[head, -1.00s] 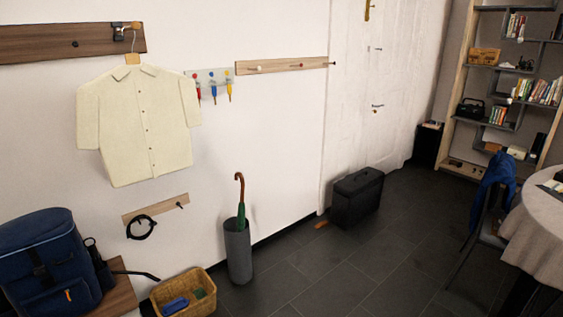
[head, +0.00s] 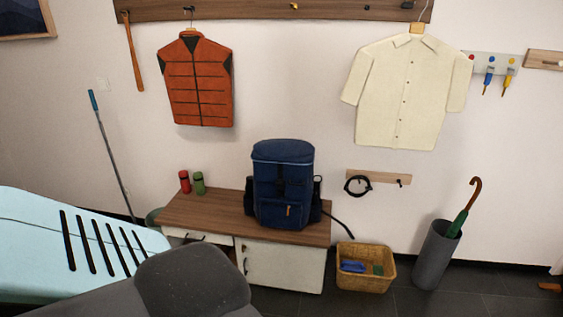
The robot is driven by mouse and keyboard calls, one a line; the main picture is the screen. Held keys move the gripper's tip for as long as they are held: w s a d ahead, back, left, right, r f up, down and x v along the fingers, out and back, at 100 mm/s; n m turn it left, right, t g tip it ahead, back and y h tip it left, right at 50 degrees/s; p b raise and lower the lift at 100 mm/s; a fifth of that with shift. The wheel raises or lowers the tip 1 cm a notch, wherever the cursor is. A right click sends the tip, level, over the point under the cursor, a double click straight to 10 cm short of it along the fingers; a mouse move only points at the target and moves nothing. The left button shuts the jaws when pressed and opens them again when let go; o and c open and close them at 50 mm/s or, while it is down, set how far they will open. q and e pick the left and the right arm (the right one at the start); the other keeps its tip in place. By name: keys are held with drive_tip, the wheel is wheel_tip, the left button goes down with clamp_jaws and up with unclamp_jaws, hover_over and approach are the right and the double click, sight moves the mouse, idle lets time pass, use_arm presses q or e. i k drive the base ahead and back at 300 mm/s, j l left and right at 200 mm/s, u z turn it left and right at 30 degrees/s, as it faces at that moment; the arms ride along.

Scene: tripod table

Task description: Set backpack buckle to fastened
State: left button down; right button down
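A dark blue backpack (head: 283,186) stands upright on a low bench with a brown wooden top (head: 213,212), against the wall. A dark strap runs down its front, and a small orange tag hangs near the bottom. The buckle is too small in the head view to tell whether it is fastened. A loose black strap trails off the bench's right end. Neither of my grippers is in view.
A wicker basket (head: 366,267) and a grey umbrella stand (head: 435,256) stand on the floor right of the bench. Red (head: 185,181) and green (head: 199,183) bottles stand left of the backpack.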

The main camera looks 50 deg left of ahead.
sight(280, 183)
drive_tip(key=u, duration=1.6)
